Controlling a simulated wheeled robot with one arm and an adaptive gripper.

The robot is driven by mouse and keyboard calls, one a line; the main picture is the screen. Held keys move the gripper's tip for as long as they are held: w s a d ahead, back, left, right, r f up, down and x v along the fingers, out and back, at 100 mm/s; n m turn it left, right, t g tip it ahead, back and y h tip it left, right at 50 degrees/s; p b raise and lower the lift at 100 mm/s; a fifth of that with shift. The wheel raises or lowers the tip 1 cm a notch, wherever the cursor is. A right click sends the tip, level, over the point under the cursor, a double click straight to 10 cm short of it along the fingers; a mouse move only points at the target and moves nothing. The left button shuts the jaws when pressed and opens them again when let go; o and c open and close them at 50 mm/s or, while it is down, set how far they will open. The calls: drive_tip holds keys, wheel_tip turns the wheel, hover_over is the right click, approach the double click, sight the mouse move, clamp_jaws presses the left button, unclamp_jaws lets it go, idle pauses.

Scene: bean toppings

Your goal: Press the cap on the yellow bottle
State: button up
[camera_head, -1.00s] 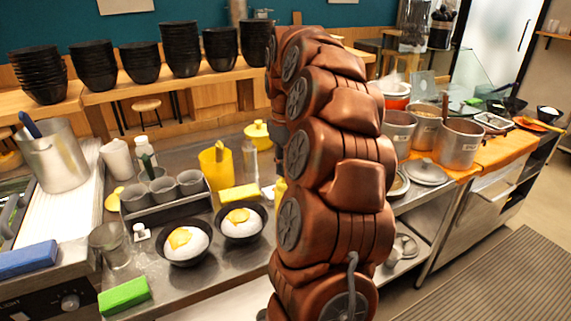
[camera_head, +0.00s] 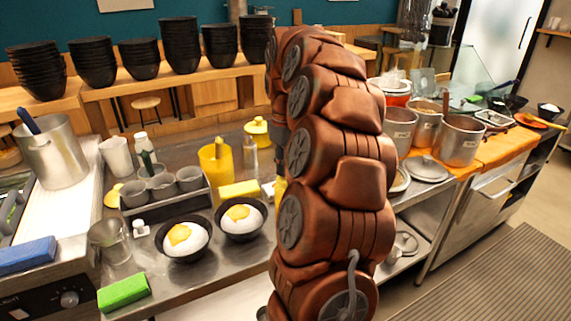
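A yellow bottle (camera_head: 281,187) shows only as a narrow strip at the left edge of my copper-coloured arm. The arm covers most of it. Its cap cannot be made out clearly. My arm rises through the middle of the view and hides part of the counter. My gripper does not show, so its place relative to the bottle and its opening cannot be told.
Two black bowls with white and yellow food, the left bowl (camera_head: 183,259) and right bowl (camera_head: 240,237), stand on the steel counter (camera_head: 185,290). Nearby are a yellow container (camera_head: 214,170), a yellow block (camera_head: 239,189), a clear bottle (camera_head: 250,158) and a green sponge (camera_head: 123,291).

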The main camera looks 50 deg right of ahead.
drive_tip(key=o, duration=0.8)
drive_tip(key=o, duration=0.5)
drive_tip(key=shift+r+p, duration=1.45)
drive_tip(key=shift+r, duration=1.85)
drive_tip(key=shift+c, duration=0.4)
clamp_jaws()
